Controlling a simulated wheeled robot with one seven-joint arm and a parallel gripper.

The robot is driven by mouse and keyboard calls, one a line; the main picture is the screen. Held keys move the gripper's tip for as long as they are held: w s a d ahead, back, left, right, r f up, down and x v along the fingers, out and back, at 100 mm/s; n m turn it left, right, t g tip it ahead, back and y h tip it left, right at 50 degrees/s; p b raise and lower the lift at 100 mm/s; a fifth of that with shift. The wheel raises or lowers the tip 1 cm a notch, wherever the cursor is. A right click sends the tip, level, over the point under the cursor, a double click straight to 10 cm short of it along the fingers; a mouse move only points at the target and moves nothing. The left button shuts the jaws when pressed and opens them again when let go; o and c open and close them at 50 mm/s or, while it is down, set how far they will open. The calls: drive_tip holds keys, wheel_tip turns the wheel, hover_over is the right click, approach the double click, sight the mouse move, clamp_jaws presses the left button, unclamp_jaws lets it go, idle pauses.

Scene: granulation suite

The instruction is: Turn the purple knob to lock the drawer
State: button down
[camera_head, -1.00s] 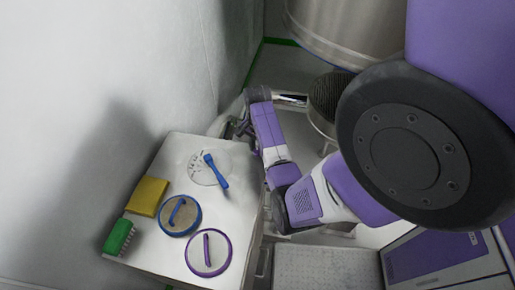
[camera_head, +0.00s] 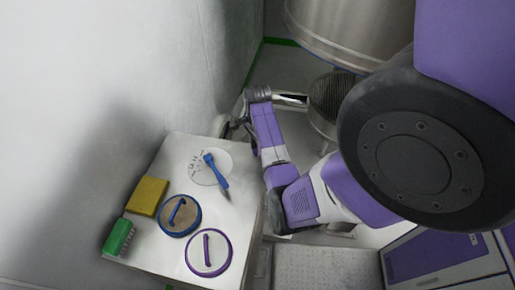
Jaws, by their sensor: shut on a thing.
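My gripper (camera_head: 233,128) is at the far edge of the white cabinet top (camera_head: 235,205), beyond the round white disc. It is small and partly hidden by my wrist and the edge. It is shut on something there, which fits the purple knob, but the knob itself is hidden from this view. The drawer cannot be made out, so I cannot tell how far the knob is turned or whether the drawer is fully closed.
On the cabinet top are a white disc (camera_head: 199,172) with a blue-handled tool (camera_head: 216,171), a yellow block (camera_head: 148,196), a green brush (camera_head: 119,237), a blue-rimmed disc (camera_head: 180,230) and a purple-rimmed disc (camera_head: 223,262). A wall (camera_head: 120,80) stands close on the left.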

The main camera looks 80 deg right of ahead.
drive_tip(key=shift+r, duration=0.1)
drive_tip(key=c, duration=1)
unclamp_jaws()
drive_tip(key=shift+r+b, duration=0.5)
drive_tip(key=shift+r, duration=3.4)
